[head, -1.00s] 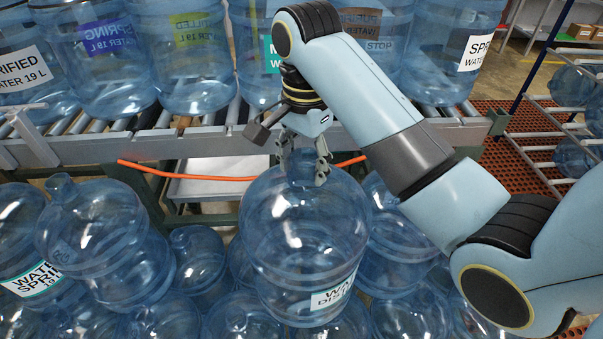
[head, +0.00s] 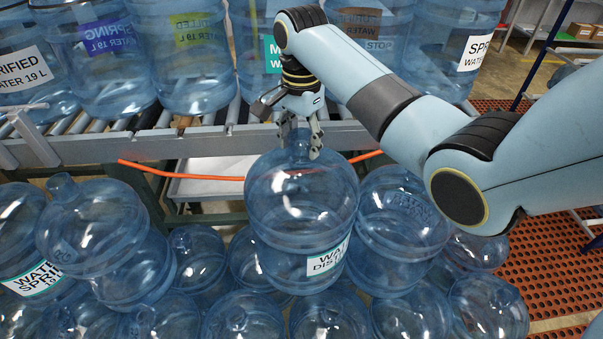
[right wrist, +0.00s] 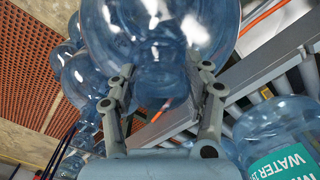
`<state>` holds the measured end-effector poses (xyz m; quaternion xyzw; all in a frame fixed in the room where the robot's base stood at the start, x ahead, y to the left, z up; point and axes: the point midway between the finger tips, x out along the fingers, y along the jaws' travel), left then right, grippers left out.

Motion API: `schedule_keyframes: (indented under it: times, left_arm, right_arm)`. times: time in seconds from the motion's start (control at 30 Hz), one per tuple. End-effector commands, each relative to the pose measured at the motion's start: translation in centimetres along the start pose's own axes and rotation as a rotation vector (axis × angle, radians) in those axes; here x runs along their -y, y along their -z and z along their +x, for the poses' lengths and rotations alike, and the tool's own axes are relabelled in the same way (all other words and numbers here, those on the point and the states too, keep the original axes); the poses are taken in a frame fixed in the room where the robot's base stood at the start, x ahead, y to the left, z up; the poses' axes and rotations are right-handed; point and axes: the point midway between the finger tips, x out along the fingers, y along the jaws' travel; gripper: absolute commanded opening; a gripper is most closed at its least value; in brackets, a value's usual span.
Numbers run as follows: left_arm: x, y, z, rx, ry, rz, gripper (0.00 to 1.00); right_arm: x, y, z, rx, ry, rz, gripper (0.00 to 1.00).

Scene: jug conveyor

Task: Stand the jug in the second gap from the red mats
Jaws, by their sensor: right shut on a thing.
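The held jug (head: 300,205) is a clear blue bottle with a white label, upright in front of the conveyor, among the lower jugs. My right gripper (head: 300,138) is shut on its neck from above; the right wrist view shows the neck (right wrist: 162,75) between the two fingers. The conveyor (head: 222,140) carries a row of labelled jugs, among them a teal-label jug (head: 255,70) and a jug at the right end (head: 450,60). My right arm hides part of the row, so I cannot tell every gap. Red mats (head: 540,270) lie at the right. My left gripper is not in view.
Several jugs crowd the front, including one (head: 400,215) close right of the held jug and a stacked one (head: 90,225) at the left. An orange cable (head: 180,175) runs along the conveyor's front. A rack post (head: 540,55) stands at the right.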

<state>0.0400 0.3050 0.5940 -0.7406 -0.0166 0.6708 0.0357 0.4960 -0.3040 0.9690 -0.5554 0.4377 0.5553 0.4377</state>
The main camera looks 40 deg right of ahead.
Motion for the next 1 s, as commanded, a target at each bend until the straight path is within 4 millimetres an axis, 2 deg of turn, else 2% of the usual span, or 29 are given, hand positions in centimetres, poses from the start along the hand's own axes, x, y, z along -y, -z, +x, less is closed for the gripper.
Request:
schedule_keyframes:
  times: [0.3, 0.5, 0.7, 0.8, 1.0]
  left_arm:
    - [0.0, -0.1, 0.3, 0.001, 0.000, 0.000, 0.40]
    - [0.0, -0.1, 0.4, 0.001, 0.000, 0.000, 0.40]
    - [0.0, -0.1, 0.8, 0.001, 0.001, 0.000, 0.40]
    - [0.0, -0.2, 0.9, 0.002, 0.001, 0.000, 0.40]
    - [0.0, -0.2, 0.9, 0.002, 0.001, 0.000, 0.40]
  right_arm:
    - [0.0, 0.0, 4.3, 0.000, -0.001, 0.001, 0.00]
    - [0.0, 0.0, 5.7, 0.000, 0.000, 0.000, 0.00]
    - [0.0, 0.0, 8.6, 0.000, 0.000, 0.000, 0.00]
    - [0.0, 0.0, 9.3, 0.000, 0.001, -0.001, 0.00]
    - [0.1, 0.0, 9.3, -0.001, 0.003, -0.001, 0.00]
